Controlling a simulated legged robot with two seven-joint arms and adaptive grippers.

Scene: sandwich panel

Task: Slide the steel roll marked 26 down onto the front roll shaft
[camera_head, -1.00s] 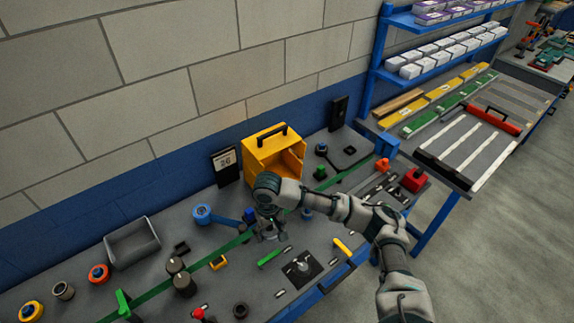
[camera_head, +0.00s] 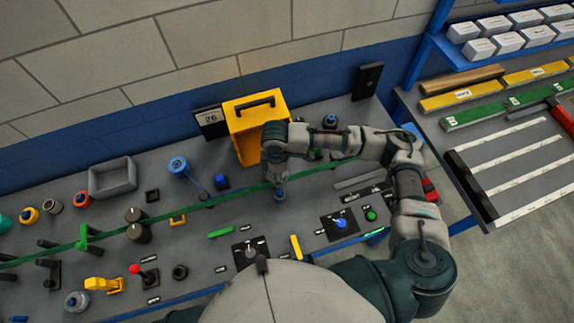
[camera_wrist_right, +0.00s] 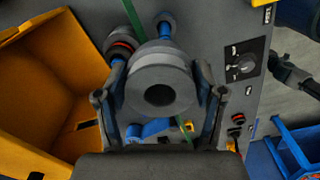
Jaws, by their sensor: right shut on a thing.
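My right gripper (camera_head: 279,172) reaches over the bench from the right. In the right wrist view it (camera_wrist_right: 160,95) is shut on a grey steel roll (camera_wrist_right: 160,72), with a finger on each side. The roll's dark bore faces the camera; no number shows on it. In the wrist view a blue post (camera_wrist_right: 165,29) shows beyond the roll. I cannot tell which is the front roll shaft, or whether the roll touches one. My left gripper is not in view.
A yellow open box (camera_head: 245,145) stands close behind the gripper, beside a card marked 26 (camera_head: 210,120). A green strip (camera_head: 110,234) runs along the bench past two dark rollers. A grey bin (camera_head: 112,178) is further left.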

